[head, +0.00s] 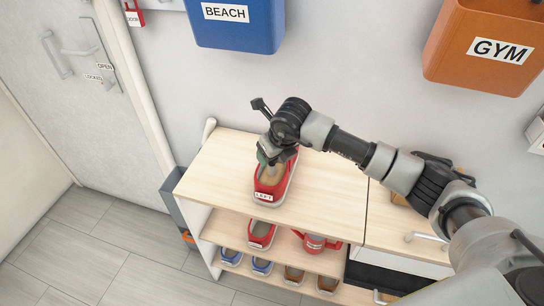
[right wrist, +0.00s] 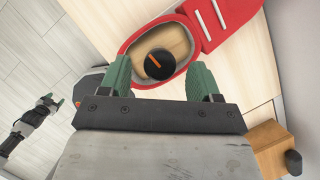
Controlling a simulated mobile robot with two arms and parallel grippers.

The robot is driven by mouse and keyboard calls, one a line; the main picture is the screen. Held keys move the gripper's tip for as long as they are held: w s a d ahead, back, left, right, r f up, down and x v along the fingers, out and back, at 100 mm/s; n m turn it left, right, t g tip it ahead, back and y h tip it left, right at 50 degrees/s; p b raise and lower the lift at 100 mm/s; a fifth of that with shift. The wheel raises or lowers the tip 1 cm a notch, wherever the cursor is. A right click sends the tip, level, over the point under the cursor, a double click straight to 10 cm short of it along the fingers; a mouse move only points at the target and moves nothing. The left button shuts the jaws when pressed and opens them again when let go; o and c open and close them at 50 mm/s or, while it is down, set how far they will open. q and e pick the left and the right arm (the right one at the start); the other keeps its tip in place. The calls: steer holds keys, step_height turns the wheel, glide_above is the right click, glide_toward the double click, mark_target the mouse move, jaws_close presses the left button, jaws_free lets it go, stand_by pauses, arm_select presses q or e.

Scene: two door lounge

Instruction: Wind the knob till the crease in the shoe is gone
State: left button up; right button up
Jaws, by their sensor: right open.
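The red shoe (head: 268,188), with a label reading LEFT, stands on the pale wooden top of the shelf unit. In the right wrist view the red shoe (right wrist: 212,28) shows its opening with a wooden insert (right wrist: 176,37) inside. The round black knob (right wrist: 158,65) with an orange mark sits in this opening. My right gripper (head: 268,154) is above the shoe's heel end. In the right wrist view its fingers (right wrist: 160,84) are open, with the knob between and just beyond them, apparently untouched. I cannot make out a crease. My left gripper (right wrist: 62,104) shows small at the left there.
Lower shelves hold another red shoe (head: 261,233), a red watering-can-like item (head: 316,242), blue shoes (head: 261,266) and brown shoes (head: 294,274). A blue BEACH bin (head: 236,35) and an orange GYM bin (head: 470,70) hang on the wall.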

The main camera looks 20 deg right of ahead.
steer(key=b+v, duration=0.1)
steer(key=v, duration=0.7)
steer(key=shift+r, duration=0.15)
